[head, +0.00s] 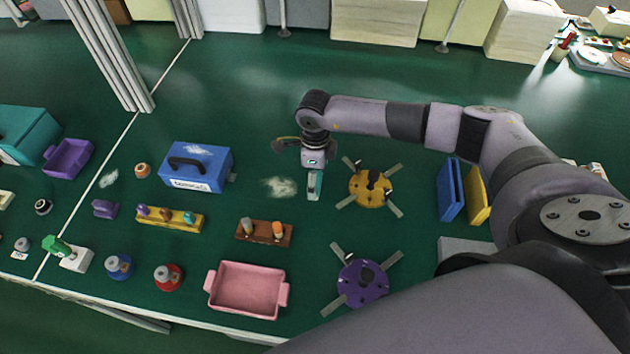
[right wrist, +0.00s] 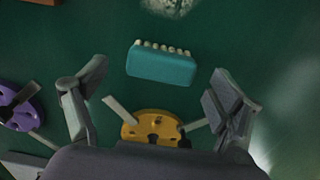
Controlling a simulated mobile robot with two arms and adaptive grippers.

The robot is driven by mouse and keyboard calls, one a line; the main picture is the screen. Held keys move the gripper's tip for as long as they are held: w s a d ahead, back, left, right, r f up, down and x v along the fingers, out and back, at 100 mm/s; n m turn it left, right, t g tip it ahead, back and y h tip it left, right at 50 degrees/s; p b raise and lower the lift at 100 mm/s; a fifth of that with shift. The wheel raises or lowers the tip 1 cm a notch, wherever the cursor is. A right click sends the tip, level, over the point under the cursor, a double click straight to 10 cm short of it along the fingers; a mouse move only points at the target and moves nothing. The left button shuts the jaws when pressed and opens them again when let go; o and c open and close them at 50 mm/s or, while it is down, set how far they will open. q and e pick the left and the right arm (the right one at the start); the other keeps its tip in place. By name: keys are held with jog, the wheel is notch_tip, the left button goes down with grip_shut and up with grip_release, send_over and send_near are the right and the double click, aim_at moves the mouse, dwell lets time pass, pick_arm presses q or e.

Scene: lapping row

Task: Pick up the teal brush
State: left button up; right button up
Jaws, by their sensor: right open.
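The teal brush (head: 316,185) lies on the green table, partly covered by my right gripper in the head view. In the right wrist view the teal brush (right wrist: 161,65) shows whole, a rounded teal block with a row of pale bristles along its far edge. My right gripper (head: 304,156) is above and just behind the brush. In the right wrist view my right gripper (right wrist: 158,88) has its fingers spread wide, with nothing between them, and the brush lies beyond the fingertips. My left gripper is not in view.
A yellow disc with metal arms (head: 371,189) lies close to the right of the brush. A purple disc (head: 362,284), brown peg block (head: 263,233) and pink tray (head: 247,290) are nearer. A blue toolbox (head: 197,168) stands left. Pale dust (head: 280,187) lies beside the brush.

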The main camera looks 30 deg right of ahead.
jog(key=shift+w+f, duration=0.1)
jog(key=shift+f, duration=1.2)
jog(key=shift+c, duration=0.4)
jog(key=c, duration=1.2)
jog(key=shift+o, duration=0.2)
jog(key=shift+r, duration=0.1)
notch_tip(320, 180, up, 20)
jog(key=b, duration=0.3)
